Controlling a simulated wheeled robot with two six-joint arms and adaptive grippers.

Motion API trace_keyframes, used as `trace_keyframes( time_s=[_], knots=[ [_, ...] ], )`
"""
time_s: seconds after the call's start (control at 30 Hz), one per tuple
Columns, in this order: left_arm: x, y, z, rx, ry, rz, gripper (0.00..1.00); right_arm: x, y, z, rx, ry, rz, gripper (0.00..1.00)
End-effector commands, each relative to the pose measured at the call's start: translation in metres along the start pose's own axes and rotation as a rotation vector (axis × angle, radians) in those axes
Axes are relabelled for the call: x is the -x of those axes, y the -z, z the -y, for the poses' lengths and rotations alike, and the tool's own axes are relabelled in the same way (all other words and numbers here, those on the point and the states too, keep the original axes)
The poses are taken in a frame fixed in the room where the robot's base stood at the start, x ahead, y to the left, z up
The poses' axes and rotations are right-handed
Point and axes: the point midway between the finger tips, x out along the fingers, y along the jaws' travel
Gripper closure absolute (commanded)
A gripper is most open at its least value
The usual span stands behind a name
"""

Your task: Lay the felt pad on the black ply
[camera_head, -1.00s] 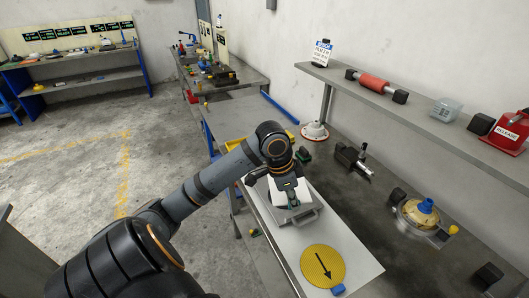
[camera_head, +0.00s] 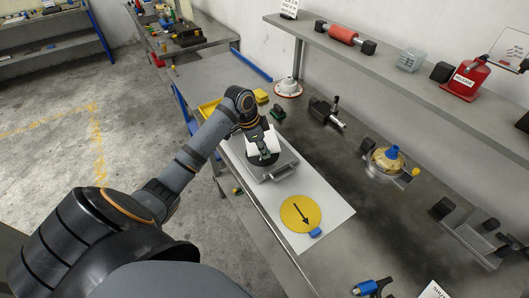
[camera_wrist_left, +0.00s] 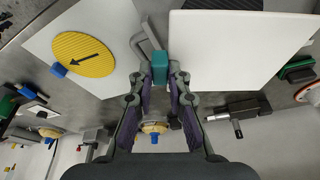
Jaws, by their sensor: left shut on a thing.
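In the head view my left gripper (camera_head: 262,146) points down over a grey tray (camera_head: 284,171) with a handle. It is shut on a small teal tab (camera_wrist_left: 160,68). A white square slab, which looks like the felt pad (camera_wrist_left: 235,45), lies beside the tab in the left wrist view; its small visible part in the head view is partly hidden by the gripper. A dark rounded patch (camera_head: 262,159) shows just below the fingers over the tray; I cannot tell whether it is the black ply. My right gripper is not in view.
A yellow disc (camera_head: 299,212) with a black arrow and blue tab lies on a white sheet (camera_head: 330,208) to the tray's right. A brass-coloured round fixture (camera_head: 386,160) and a dark clamp (camera_head: 327,113) stand behind. A shelf (camera_head: 390,70) runs along the wall.

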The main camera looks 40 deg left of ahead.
Motion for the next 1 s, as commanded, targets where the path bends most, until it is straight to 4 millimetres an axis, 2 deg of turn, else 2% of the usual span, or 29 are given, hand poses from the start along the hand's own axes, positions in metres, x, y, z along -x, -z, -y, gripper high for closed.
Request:
trace_keyframes(
  time_s=[0.1, 0.2, 0.37, 0.6, 0.97, 1.0],
  knots=[
    [-0.018, 0.001, 0.015, 0.001, -0.002, -0.002, 1.0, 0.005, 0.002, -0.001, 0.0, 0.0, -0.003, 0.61],
    [-0.027, -0.001, 0.023, 0.001, 0.002, -0.002, 1.0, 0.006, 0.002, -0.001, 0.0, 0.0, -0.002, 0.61],
    [-0.031, -0.001, 0.026, 0.0, 0.002, -0.002, 1.0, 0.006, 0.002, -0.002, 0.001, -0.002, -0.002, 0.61],
    [-0.061, -0.009, 0.028, 0.0, 0.001, 0.0, 1.0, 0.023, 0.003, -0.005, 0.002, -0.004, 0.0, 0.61],
    [-0.068, -0.012, 0.029, 0.0, 0.003, 0.0, 1.0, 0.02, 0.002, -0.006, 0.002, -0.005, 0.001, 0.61],
    [-0.068, -0.012, 0.029, 0.0, 0.003, 0.0, 0.81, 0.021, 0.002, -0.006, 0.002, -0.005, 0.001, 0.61]
  ],
)
